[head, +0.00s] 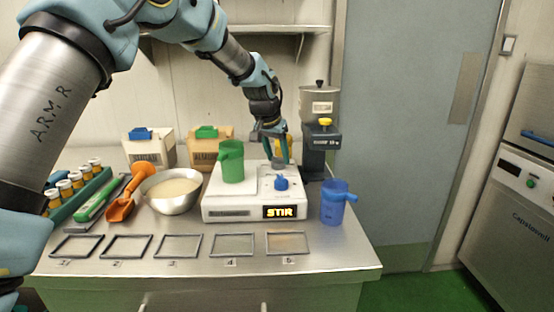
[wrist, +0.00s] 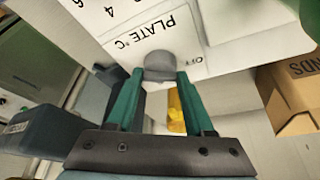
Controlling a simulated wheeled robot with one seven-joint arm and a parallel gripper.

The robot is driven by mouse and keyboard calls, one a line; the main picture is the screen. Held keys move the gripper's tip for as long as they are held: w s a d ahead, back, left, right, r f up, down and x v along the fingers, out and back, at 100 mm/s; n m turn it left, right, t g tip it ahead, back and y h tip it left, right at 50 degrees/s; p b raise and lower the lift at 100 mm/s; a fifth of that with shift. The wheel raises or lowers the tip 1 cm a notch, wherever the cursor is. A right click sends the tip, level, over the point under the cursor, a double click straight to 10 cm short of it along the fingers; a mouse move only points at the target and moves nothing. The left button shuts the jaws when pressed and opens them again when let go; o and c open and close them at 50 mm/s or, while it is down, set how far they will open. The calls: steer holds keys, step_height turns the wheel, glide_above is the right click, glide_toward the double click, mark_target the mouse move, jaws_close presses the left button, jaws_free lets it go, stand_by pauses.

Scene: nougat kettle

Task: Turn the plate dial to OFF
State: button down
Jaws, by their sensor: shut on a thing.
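The white hot plate unit (head: 227,208) stands on the steel bench, its display reading STIR. My gripper (head: 277,161) is at the back right of its top. In the wrist view my gripper (wrist: 155,84) has its green fingers on either side of the grey plate dial (wrist: 160,64), shut on it. The label PLATE °C and the word OFF are printed beside the dial. The dial's pointer mark cannot be made out. A second dial, blue (head: 281,183), sits nearer the front of the unit. A green jug (head: 231,163) stands on the plate.
A blue jug (head: 335,203) stands right of the unit, and a grey grinder-like machine (head: 319,135) behind it. A steel bowl (head: 171,191) is to the left. Several empty frames line the front edge. A yellow thing (wrist: 176,108) shows beyond my fingers.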

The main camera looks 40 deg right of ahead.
steer(key=shift+n+t, duration=0.3)
steer(key=shift+n, duration=0.5)
steer(key=shift+c, duration=1.4)
jaws_free()
steer(key=shift+r, duration=0.1)
steer(key=b+v, duration=0.3)
steer(key=v, duration=0.7)
steer(key=shift+r, duration=0.3)
